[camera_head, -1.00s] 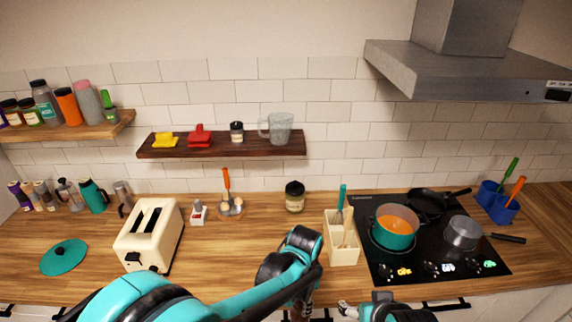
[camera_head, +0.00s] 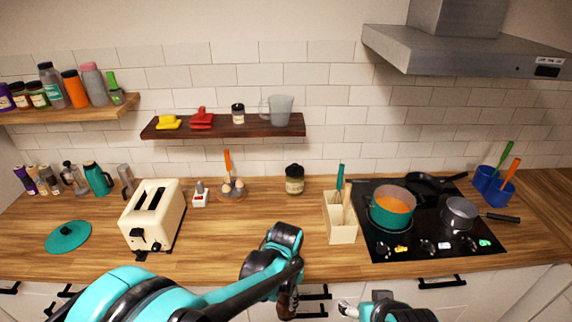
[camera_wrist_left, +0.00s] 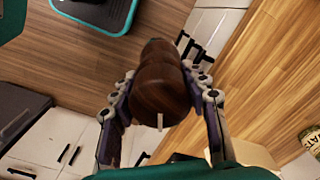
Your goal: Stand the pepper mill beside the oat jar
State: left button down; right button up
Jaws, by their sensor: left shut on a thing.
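The pepper mill is dark brown, turned wood. My left gripper (camera_wrist_left: 160,95) is shut on the pepper mill (camera_wrist_left: 160,80), which fills the middle of the left wrist view. In the head view, part of the mill (camera_head: 286,306) shows low, below my left wrist, in front of the counter's front edge. The oat jar (camera_head: 294,179), with a black lid and pale label, stands upright on the counter toward the wall, well apart from the mill. Its lettered label also shows at the right edge of the left wrist view (camera_wrist_left: 312,138). My right gripper (camera_head: 347,309) is only partly visible at the bottom.
A cream utensil box (camera_head: 341,226) stands right of the jar, before the hob (camera_head: 420,249) with pots. An egg holder (camera_head: 231,193), a timer-like item (camera_head: 200,196) and a toaster (camera_head: 153,220) stand left. The counter around the jar is clear. A shelf (camera_head: 222,127) hangs above.

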pick_arm(q)
jog(key=w+a+f+n+b, duration=0.1)
jog(key=a+f+n+b, duration=0.9)
jog(key=a+f+b, duration=0.6)
notch_tip(320, 180, down, 3)
jog(key=shift+w+a+f+n, duration=0.1)
jog(key=shift+w+a+n, duration=0.2)
jog(key=shift+a, duration=0.6)
